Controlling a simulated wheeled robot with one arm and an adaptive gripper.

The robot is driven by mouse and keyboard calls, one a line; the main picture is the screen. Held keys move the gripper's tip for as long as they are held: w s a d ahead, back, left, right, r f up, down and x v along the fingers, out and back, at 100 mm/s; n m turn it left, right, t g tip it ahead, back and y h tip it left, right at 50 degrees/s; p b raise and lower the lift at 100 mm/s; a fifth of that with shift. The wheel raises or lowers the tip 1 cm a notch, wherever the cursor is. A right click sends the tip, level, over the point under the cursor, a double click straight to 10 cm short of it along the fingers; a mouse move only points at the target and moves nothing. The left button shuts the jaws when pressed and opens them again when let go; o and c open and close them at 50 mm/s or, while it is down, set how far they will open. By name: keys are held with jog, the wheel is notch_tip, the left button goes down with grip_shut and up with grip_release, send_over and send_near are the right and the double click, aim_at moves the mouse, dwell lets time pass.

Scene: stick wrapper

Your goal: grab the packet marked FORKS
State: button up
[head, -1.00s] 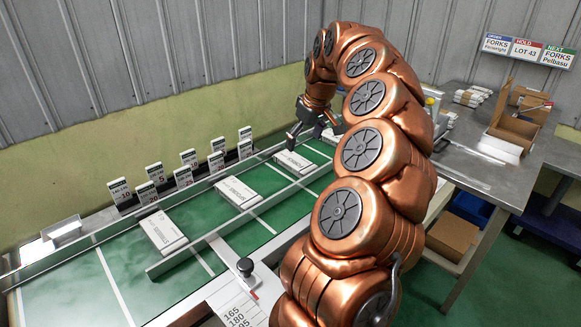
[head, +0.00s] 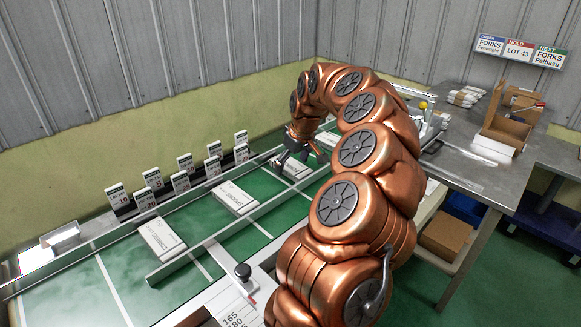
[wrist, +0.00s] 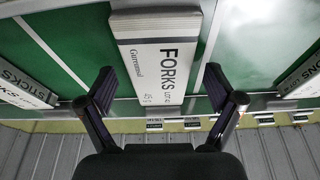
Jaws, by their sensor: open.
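The white packet marked FORKS (wrist: 166,55) lies on the green belt and fills the upper middle of the wrist view. Its printed lettering faces the camera. In the head view the FORKS packet (head: 297,171) shows only in part, behind my gripper (head: 287,156). My gripper (wrist: 158,80) is open and empty, with one finger on each side of the packet in the wrist view. It appears to be above the packet; I cannot tell the exact height.
A packet marked STICKS (wrist: 22,88) lies to the left in the wrist view, and one ending in ONS (wrist: 305,80) to the right. Another packet (head: 160,238) lies nearer in the head view. Number cards (head: 181,182) stand along the wall-side rail. A metal divider rail (head: 185,262) runs along the belt.

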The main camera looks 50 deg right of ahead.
jog(key=shift+c, duration=0.2)
jog(key=c, duration=1.2)
